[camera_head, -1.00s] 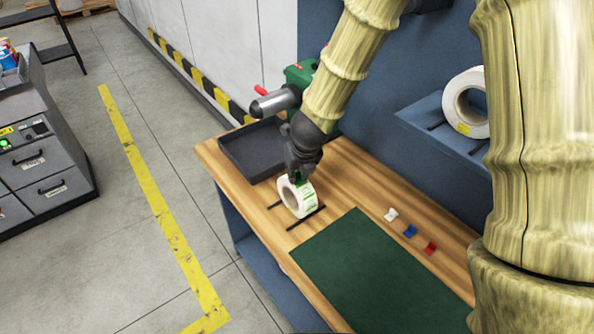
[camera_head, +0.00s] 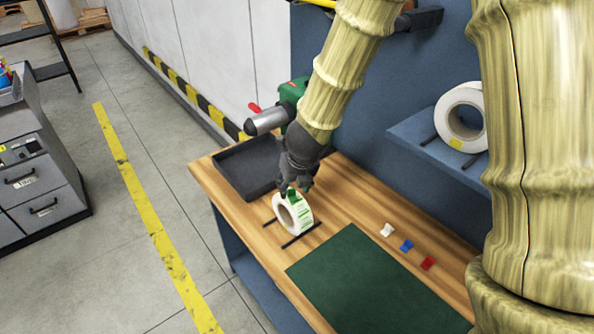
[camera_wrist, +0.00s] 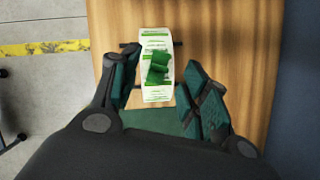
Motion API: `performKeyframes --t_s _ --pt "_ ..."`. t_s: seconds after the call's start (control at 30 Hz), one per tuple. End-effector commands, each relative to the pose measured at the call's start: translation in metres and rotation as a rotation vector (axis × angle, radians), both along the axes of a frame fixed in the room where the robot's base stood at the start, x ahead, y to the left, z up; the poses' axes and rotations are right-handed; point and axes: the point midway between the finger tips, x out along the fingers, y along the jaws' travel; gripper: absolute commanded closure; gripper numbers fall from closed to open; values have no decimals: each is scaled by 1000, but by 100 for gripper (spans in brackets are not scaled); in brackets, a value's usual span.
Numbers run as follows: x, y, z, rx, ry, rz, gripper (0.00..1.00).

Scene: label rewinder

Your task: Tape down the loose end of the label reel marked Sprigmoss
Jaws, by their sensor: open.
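A white label reel (camera_head: 303,222) with green print stands on edge across two dark rails on the wooden bench. In the wrist view its printed face (camera_wrist: 155,42) shows, but its name is too small to read. A small green piece (camera_wrist: 158,68) lies on top of the reel; it also shows in the head view (camera_head: 291,194). My gripper (camera_head: 297,186) is open, just above the reel, with its fingers apart on either side of the green piece and clear of it. I cannot make out the reel's loose end.
A dark tray (camera_head: 245,170) lies behind the reel. White (camera_head: 387,230), blue (camera_head: 407,245) and red (camera_head: 428,263) small pieces lie right of the green mat (camera_head: 365,285). Another reel (camera_head: 461,110) stands on the blue shelf (camera_head: 425,128).

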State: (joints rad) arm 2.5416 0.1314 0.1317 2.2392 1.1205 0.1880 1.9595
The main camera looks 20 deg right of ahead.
Motion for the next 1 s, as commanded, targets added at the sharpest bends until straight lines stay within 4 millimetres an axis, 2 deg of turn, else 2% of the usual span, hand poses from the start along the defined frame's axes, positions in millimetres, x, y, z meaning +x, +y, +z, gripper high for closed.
performKeyframes --t_s 0.27,1.0 --pt "-12 0 31 -3 -3 1 54" --pt "-32 -1 76 -2 0 3 54"
